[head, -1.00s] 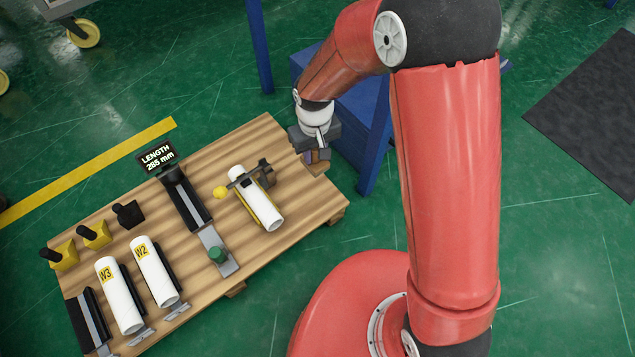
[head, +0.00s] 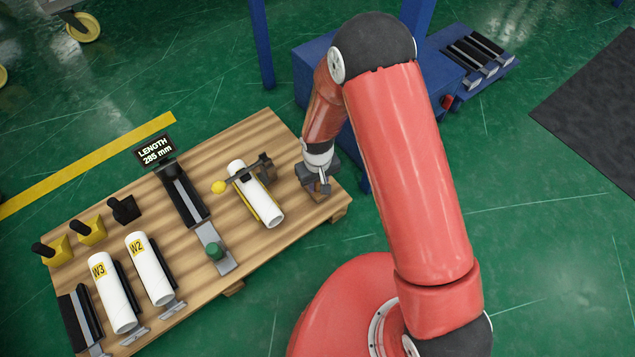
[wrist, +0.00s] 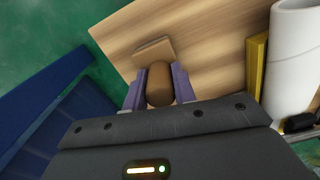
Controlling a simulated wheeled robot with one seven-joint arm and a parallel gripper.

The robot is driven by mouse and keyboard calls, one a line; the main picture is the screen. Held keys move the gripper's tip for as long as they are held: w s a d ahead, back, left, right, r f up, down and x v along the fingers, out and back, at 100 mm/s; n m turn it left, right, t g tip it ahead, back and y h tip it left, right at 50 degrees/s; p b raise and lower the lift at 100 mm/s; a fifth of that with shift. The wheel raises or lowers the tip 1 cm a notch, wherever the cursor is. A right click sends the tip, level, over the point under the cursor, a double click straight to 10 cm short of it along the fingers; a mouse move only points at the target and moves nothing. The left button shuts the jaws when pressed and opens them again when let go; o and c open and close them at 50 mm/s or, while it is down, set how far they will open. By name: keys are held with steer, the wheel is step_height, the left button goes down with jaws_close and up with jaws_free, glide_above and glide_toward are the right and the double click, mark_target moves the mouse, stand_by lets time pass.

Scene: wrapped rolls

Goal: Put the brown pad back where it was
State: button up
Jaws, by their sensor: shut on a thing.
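My gripper (head: 322,186) is over the right end of the wooden table. In the wrist view its two fingers (wrist: 160,88) are shut on the rounded brown handle of the brown pad (wrist: 158,84). The pad's flat tan part (wrist: 153,50) shows just beyond the fingers, over the wood. In the head view the gripper mostly hides the pad. I cannot tell whether its underside touches the wood.
A white roll (head: 265,207) in a yellow-edged holder lies left of my gripper. The table (head: 205,143) also bears rolls W2 (head: 149,270) and W3 (head: 113,293), a length gauge (head: 183,194) reading 285 mm, and several handled blocks. A blue stand (head: 318,62) is behind.

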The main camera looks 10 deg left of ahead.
steer(key=shift+f, duration=0.2)
steer(key=o, duration=1)
steer(key=shift+r, duration=0.1)
steer(key=shift+r, duration=0.1)
step_height(320, 180, up, 12)
steer(key=shift+r+p, duration=0.1)
steer(key=shift+p, duration=1.1)
